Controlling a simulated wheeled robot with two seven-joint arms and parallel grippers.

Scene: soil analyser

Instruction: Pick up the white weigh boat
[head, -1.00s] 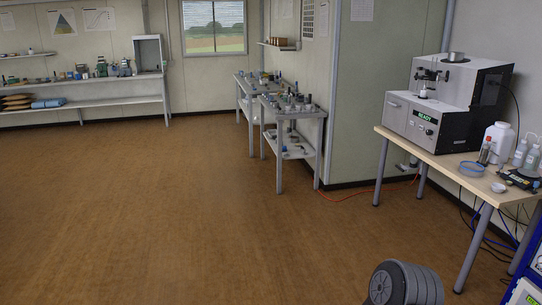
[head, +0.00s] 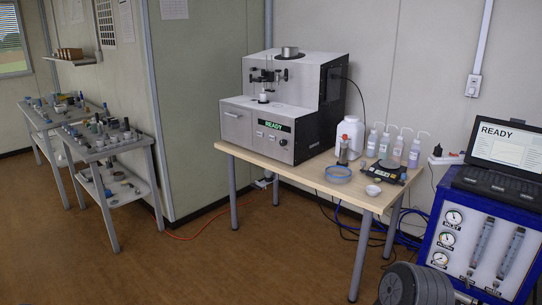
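A small white bowl-like dish, which looks like the weigh boat (head: 373,191), sits near the front right edge of the wooden table (head: 290,174). It stands in front of a black balance-like device (head: 382,172) and to the right of a blue-rimmed round sieve (head: 338,174). Neither of my grippers is in the head view. A dark ribbed part at the bottom right edge appears to be mine.
The analyser (head: 285,105) showing READY fills the table's left half. A white jug (head: 350,134) and several wash bottles (head: 398,147) stand behind the dish. A blue gauge cabinet (head: 478,238) with a laptop (head: 505,158) stands right. Floor in front is clear; cables lie under the table.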

